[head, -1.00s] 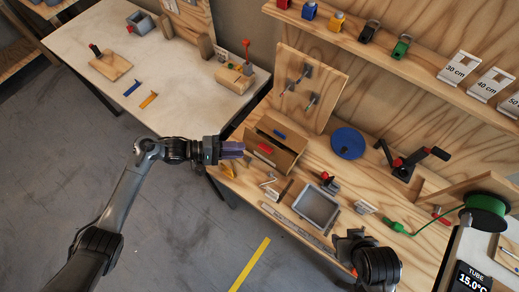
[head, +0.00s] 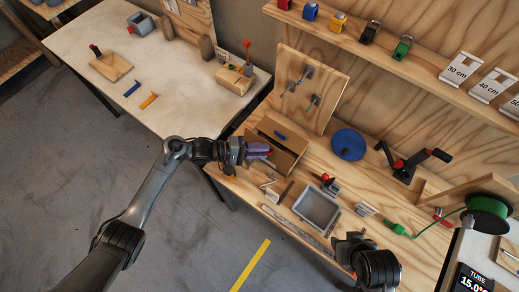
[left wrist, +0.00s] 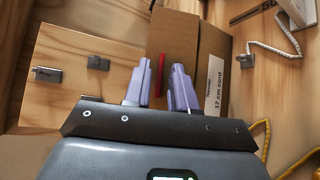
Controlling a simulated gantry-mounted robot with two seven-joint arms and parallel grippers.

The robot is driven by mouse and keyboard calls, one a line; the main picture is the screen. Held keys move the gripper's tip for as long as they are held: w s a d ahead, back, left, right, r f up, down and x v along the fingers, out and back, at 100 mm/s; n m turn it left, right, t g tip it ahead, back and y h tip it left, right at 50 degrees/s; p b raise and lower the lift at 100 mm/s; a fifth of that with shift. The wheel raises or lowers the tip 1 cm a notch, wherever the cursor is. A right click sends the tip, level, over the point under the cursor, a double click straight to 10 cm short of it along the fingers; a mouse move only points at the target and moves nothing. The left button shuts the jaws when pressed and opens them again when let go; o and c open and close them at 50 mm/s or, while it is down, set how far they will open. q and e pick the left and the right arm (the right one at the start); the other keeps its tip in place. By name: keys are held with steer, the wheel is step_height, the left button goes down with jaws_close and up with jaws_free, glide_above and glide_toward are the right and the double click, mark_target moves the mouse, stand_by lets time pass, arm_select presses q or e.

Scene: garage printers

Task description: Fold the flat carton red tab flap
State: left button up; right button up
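A brown open carton (head: 290,157) stands on the wooden bench in the head view, with a blue tab (head: 280,135) on its far flap. In the left wrist view the carton (left wrist: 213,62) carries a "17 cm cord" label, and its red tab (left wrist: 161,75) shows in the gap between my finger pads. My left gripper (head: 266,151) is open at the carton's left side; its purple fingers also show in the left wrist view (left wrist: 162,66). I cannot tell whether they touch the flap. The red tab is hidden in the head view. Only part of my right arm shows.
A grey tray (head: 318,207) and small tools lie in front of the carton. A wooden peg board (head: 311,85) rises behind it, and a blue disc (head: 348,144) lies to the right. A pale table (head: 170,90) stands to the left.

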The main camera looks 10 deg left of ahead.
arm_select(q)
jaws_close()
steer(key=shift+s+a+f+m+t+h+b, duration=0.3)
steer(key=shift+s+f+m+h+b, duration=0.1)
steer(key=shift+s+m+h+b, duration=0.15)
steer(key=shift+a+m+t+h, duration=0.1)
steer(key=shift+m+t+h, duration=0.2)
steer(key=shift+m+h, duration=0.05)
steer(key=shift+o, duration=0.8)
jaws_free()
steer(key=shift+r, duration=0.1)
steer(key=v, duration=1)
steer(key=shift+a, duration=0.35)
steer(key=shift+s, duration=0.15)
